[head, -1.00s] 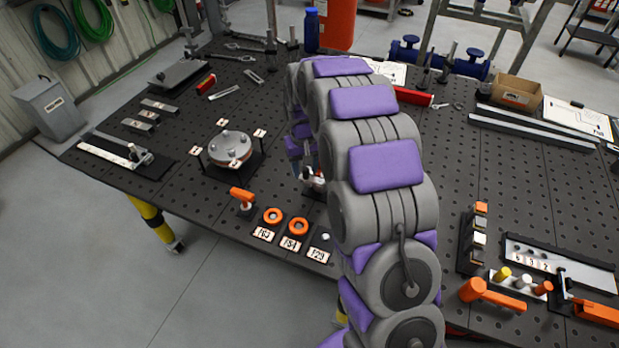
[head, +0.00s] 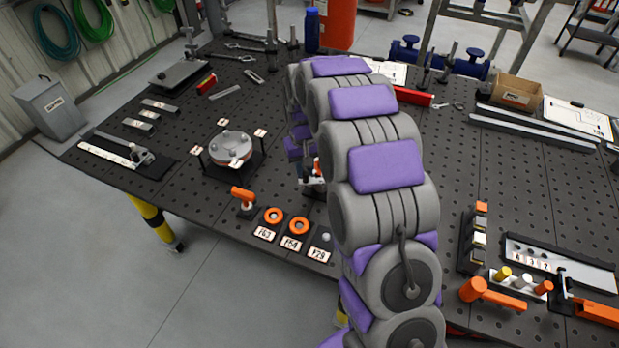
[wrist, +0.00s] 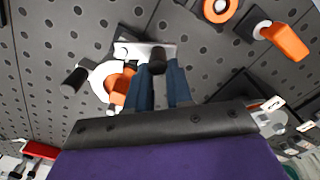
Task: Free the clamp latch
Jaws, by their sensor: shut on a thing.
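The clamp (wrist: 150,50) shows in the wrist view as a silver metal piece on the dark perforated table, with a white round part (wrist: 103,76) and an orange part (wrist: 124,88) beside it. The fingers hide part of the clamp. In the head view my arm covers most of this spot; only a bit of the clamp (head: 312,184) shows at the arm's left edge.
Orange rings (head: 298,226) and an upright orange-handled tool (head: 242,196) stand near the table's front edge, left of my arm. A round bolted flange (head: 230,147) sits further left. A rack of small blocks (head: 478,240) stands at right. Bare table lies between the arm and the flange.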

